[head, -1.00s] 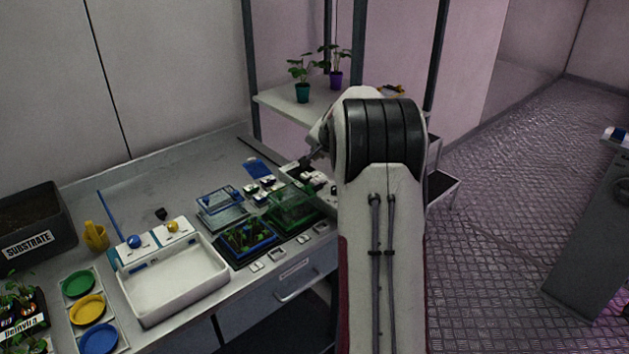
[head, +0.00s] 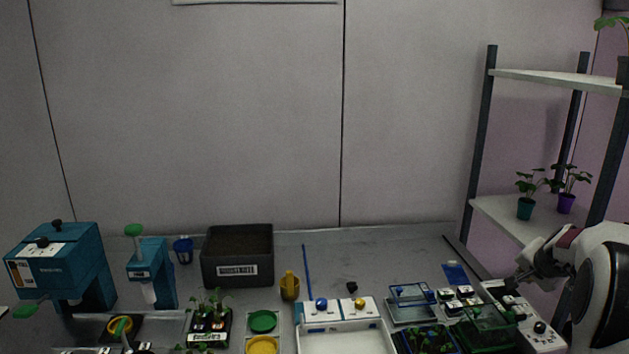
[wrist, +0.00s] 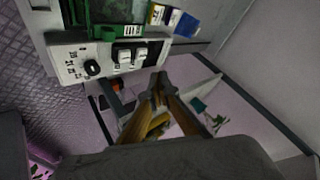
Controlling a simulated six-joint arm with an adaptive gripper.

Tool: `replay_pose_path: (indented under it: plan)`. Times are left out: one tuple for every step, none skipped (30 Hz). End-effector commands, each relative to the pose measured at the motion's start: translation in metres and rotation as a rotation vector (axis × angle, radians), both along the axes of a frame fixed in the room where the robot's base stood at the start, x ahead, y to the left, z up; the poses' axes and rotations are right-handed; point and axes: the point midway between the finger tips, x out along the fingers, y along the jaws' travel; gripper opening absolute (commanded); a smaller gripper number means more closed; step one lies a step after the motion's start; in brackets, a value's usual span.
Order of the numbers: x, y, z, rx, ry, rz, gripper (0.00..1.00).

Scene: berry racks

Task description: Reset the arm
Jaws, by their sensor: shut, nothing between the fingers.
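My arm reaches in from the right edge of the head view, over the right end of the bench. My gripper (head: 516,284) shows small and dark there, beside a white control box (head: 540,338). In the wrist view my gripper (wrist: 158,88) has its two tan fingers meeting at the tips, with nothing held between them. The fingers are clear of the white control box (wrist: 70,63) with its black knob, which lies to their upper left.
The bench carries a substrate box (head: 237,268), a white tray (head: 345,342), a green-framed clear box (head: 490,325) and teal machines (head: 62,268) at left. A shelf rack (head: 535,218) with potted plants stands at right, close to my arm. The back wall area is open.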

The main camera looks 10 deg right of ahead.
Motion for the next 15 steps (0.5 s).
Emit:
replay_pose_path:
  plan:
    - [0.000, 0.013, 0.008, -0.006, 0.004, 0.023, 0.00]
    - [-0.001, 0.021, 0.012, -0.008, 0.008, 0.036, 0.00]
    - [-0.003, 0.031, 0.017, -0.013, 0.013, 0.053, 0.00]
    - [-0.004, 0.040, 0.021, -0.015, 0.017, 0.068, 0.00]
    - [-0.006, 0.049, 0.025, -0.018, 0.021, 0.083, 0.00]
    - [-0.008, 0.060, 0.030, -0.023, 0.029, 0.104, 0.00]
    - [-0.011, 0.069, 0.034, -0.027, 0.033, 0.119, 0.00]
    - [-0.013, 0.078, 0.038, -0.030, 0.038, 0.134, 0.00]
    - [-0.016, 0.089, 0.043, -0.035, 0.044, 0.154, 0.00]
    - [-0.019, 0.097, 0.047, -0.038, 0.049, 0.169, 0.00]
    - [-0.022, 0.106, 0.049, -0.042, 0.055, 0.184, 0.00]
    - [-0.025, 0.117, 0.054, -0.047, 0.059, 0.204, 0.00]
    - [-0.029, 0.125, 0.057, -0.050, 0.065, 0.218, 0.00]
    - [-0.032, 0.134, 0.060, -0.055, 0.071, 0.233, 0.00]
    - [-0.037, 0.145, 0.064, -0.059, 0.077, 0.253, 0.00]
